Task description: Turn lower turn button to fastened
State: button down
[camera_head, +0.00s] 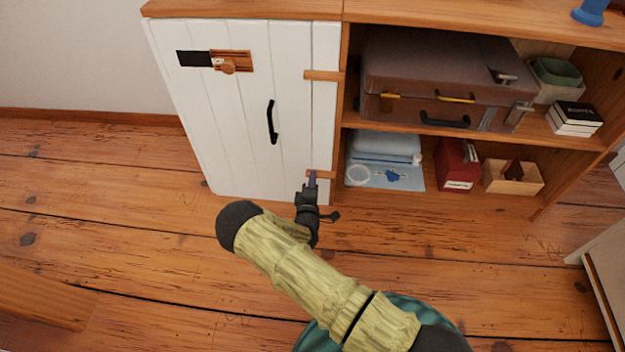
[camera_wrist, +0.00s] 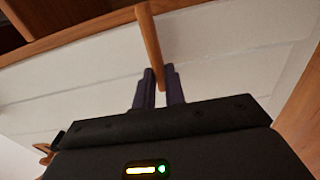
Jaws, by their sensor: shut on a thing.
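The lower turn button (camera_head: 326,174) is a small wooden bar low on the right edge of the white cabinet door (camera_head: 235,130). It lies across the seam between door and frame. In the wrist view the turn button (camera_wrist: 148,35) runs from the frame down between my fingers. My gripper (camera_head: 312,176) is shut on it, one dark finger on each side, and partly hides it in the head view. My gripper (camera_wrist: 160,88) covers its lower end in the wrist view. The upper turn button (camera_head: 323,75) lies level across the seam above.
A black handle (camera_head: 271,122) and a wooden latch (camera_head: 230,62) are on the door. To the right, open shelves hold a brown suitcase (camera_head: 445,85), a red box (camera_head: 457,164) and a wooden tray (camera_head: 512,178). The plank floor (camera_head: 120,230) at left is clear.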

jog(key=shift+s+f, duration=0.1)
jog(key=shift+f, duration=0.05)
jog(key=c, duration=1.5)
grip_release()
jog(key=shift+o, duration=0.2)
jog(key=s+p, duration=0.6)
jog(key=s, duration=1.1)
jog(key=shift+s+a+p, duration=0.2)
jog(key=shift+a+p, duration=0.05)
jog(key=shift+p, duration=0.05)
jog(key=shift+w, duration=0.1)
